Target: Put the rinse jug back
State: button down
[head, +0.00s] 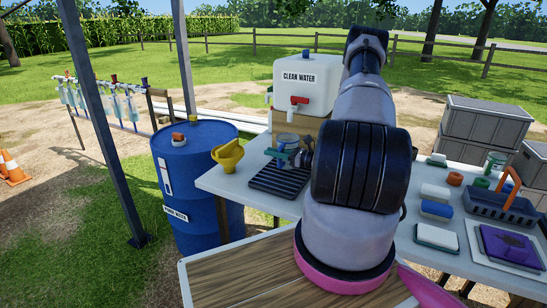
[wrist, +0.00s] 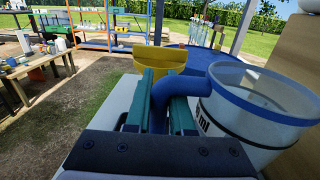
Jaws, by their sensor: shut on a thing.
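The rinse jug is a clear jug with a blue rim and blue handle. In the wrist view the jug (wrist: 252,108) fills the right side, and its handle lies between the green fingers of my gripper (wrist: 165,98). My gripper is shut on that handle. In the head view the jug (head: 287,139) shows small in front of the clean-water tank, and my gripper (head: 279,154) is beside it, partly hidden by my arm. A black ribbed mat (head: 275,184) lies on the table below them. Whether the jug touches anything below cannot be told.
The white CLEAN WATER tank (head: 306,96) with a red tap stands behind on a wooden block. A yellow funnel (head: 228,156) is at left, near the blue drum (head: 190,205). Sponges, a blue basket (head: 500,207) and a grey tray (head: 508,246) occupy the table's right side.

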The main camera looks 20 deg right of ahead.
jog(key=shift+w+d+f, duration=0.15)
jog(key=shift+d+f, duration=0.05)
jog(key=shift+f, duration=0.8)
jog(key=c, duration=0.8)
grip_release()
jog(key=shift+f, duration=0.1)
